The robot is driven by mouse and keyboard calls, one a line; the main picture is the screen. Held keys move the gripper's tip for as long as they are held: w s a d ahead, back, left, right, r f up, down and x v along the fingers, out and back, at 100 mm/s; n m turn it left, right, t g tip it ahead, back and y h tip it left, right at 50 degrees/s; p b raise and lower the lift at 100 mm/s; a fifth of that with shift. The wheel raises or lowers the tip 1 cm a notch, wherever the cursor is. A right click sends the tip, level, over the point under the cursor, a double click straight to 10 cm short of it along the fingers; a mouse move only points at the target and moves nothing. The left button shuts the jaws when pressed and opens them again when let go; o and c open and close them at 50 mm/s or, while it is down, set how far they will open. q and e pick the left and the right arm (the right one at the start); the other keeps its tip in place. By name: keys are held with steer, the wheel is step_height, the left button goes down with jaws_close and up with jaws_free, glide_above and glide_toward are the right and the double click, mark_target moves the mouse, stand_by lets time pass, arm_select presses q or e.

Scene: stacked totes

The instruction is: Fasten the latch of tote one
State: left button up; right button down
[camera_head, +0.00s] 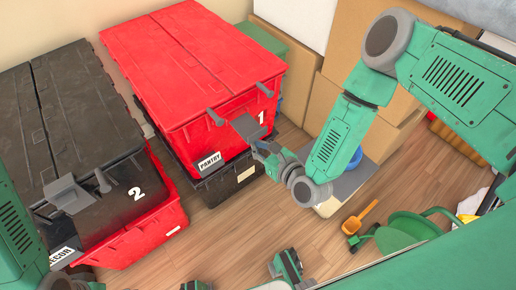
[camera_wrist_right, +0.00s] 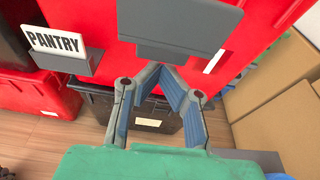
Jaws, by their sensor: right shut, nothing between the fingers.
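Tote one (camera_head: 190,60) is red, with a red lid, a white "1" and a PANTRY label, and sits on a black tote. Its grey latch flap (camera_head: 247,127) stands out from the front wall between two grey handles. In the right wrist view the latch flap (camera_wrist_right: 185,35) spans the top, just beyond my fingers. My right gripper (camera_head: 261,146) is just below and in front of the flap. Its blue-padded fingertips (camera_wrist_right: 168,70) are together with nothing between them; contact with the flap cannot be told.
Cardboard boxes (camera_head: 305,95) stand behind my right arm. An orange scoop (camera_head: 360,217) and a green wheelbarrow (camera_head: 408,230) lie at right.

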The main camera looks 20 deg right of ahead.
steer(key=shift+r, duration=0.1)
steer(key=shift+s+r+g+p, duration=0.15)
steer(key=shift+r+g+p, duration=0.15)
steer(key=shift+p, duration=0.35)
steer(key=shift+d+r, duration=0.1)
